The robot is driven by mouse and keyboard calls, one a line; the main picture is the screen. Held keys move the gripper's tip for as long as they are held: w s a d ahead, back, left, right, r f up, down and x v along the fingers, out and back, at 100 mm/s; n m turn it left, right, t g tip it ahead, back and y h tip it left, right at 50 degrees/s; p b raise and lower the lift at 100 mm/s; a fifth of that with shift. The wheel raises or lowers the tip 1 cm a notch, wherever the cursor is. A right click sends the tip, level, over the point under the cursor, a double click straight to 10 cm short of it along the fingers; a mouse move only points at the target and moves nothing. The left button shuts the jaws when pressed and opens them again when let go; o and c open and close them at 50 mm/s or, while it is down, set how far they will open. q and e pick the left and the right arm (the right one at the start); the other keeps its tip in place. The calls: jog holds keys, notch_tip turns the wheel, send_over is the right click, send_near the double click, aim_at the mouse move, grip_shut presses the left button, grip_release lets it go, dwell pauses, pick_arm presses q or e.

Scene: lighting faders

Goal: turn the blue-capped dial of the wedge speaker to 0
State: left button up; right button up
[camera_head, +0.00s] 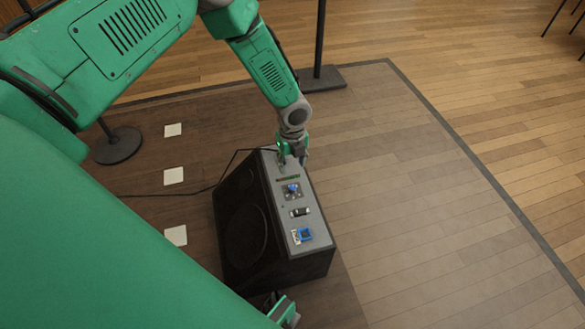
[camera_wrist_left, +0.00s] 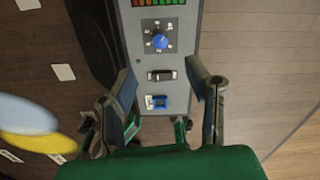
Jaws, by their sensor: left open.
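The wedge speaker (camera_head: 250,225) is a dark box on the floor with a grey control strip along its top. Its blue-capped dial (camera_head: 292,189) sits on a square plate with marks around it; the dial also shows in the left wrist view (camera_wrist_left: 160,40). The marks are too small to read and I cannot tell the dial's setting. My left gripper (camera_head: 292,158) is over the far end of the strip, beyond the dial. In the left wrist view its two fingers (camera_wrist_left: 160,70) are spread apart with nothing between them.
A black switch (camera_head: 300,212) and a blue-framed control (camera_head: 305,233) are on the strip, with a coloured meter (camera_head: 288,178) at its far end. A cable trails left. Pale squares (camera_head: 173,176) and a stand base (camera_head: 117,145) lie left. The floor right is clear.

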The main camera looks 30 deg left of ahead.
aim_at(293, 187)
pick_arm(q)
jog(key=f+b, duration=0.2)
jog(key=f, duration=0.3)
jog(key=f+b, duration=0.2)
jog(key=f, duration=0.3)
jog(key=shift+d+f, duration=0.2)
jog(key=shift+f, duration=0.05)
jog(key=shift+a+f, duration=0.1)
jog(key=shift+f, duration=0.55)
jog(key=shift+c, duration=0.5)
grip_shut()
